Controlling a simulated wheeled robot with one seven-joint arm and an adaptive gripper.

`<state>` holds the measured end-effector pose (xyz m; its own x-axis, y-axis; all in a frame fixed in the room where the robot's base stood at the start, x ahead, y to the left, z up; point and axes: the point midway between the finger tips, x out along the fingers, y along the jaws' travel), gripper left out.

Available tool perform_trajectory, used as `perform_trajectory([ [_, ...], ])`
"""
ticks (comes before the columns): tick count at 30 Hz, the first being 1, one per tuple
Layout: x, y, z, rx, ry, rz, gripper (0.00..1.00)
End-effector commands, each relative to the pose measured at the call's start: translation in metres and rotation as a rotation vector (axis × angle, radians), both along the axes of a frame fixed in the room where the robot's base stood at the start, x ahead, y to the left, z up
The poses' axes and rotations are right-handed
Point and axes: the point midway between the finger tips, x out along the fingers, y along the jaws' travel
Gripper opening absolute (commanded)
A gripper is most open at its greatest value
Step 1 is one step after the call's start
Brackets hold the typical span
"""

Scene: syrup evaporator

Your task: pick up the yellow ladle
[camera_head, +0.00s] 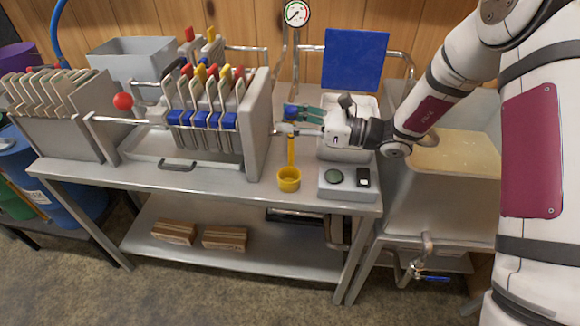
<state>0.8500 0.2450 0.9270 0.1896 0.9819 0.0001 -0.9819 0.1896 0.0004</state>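The yellow ladle (289,179) is at the front of the steel table, right of the filter press. Its round cup faces up and its thin handle runs up the picture to my gripper. My gripper (283,129) reaches in from the right, with its grey fingers at the handle's top end. The fingers overlap the handle there, and I cannot tell whether they are closed on it. I cannot tell whether the cup rests on the table.
The filter press (257,125) stands close on the left. Something blue and green (303,112) lies just behind my gripper. A steel pan (450,185) stands at right.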

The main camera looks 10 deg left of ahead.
Motion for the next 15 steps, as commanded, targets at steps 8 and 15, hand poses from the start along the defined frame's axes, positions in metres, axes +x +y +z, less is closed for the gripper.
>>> perform_trajectory([
  [8, 0.0001, -0.0002, 0.0000, 0.000, 0.000, 0.000, 0.00],
  [15, 0.0001, -0.0003, 0.0020, 0.001, -0.001, 0.000, 0.00],
])
